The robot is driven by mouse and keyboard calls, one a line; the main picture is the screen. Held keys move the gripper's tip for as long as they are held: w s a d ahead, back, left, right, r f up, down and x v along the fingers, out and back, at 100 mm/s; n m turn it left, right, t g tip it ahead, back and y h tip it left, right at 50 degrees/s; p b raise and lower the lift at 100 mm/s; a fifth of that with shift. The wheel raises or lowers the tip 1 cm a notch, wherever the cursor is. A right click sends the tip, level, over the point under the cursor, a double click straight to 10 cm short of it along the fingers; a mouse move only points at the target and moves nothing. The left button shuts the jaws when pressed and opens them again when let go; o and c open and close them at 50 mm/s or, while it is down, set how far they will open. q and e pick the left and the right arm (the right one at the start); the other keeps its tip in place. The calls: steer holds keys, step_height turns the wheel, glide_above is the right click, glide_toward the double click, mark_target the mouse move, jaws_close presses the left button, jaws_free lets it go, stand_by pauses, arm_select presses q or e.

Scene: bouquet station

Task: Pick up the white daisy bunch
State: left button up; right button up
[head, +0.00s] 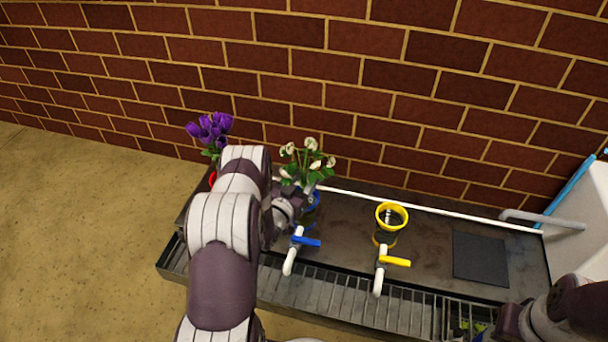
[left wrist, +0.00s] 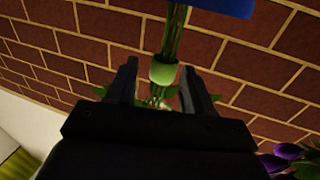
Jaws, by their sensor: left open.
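The white daisy bunch (head: 309,160) stands upright with its stems going down toward a blue holder (head: 312,207) at the back of the bench. In the left wrist view its stems (left wrist: 174,35) and a light green band around them (left wrist: 163,71) show. My left gripper (head: 306,192) is at the bunch, partly hidden by my own arm in the head view. In the left wrist view its two fingers stand apart on either side of the stems near the band, not closed on them. The blue holder's edge (left wrist: 222,6) shows at the top there. My right gripper is out of view.
Purple flowers (head: 209,130) in a red holder (head: 212,178) stand left of the daisies, partly behind my left arm. A yellow holder (head: 392,216) stands empty to the right. Blue (head: 306,241) and yellow (head: 395,262) tap handles are in front. A brick wall (head: 330,95) rises close behind.

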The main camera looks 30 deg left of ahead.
arm_select(q)
steer(key=shift+w+r, duration=0.15)
jaws_close()
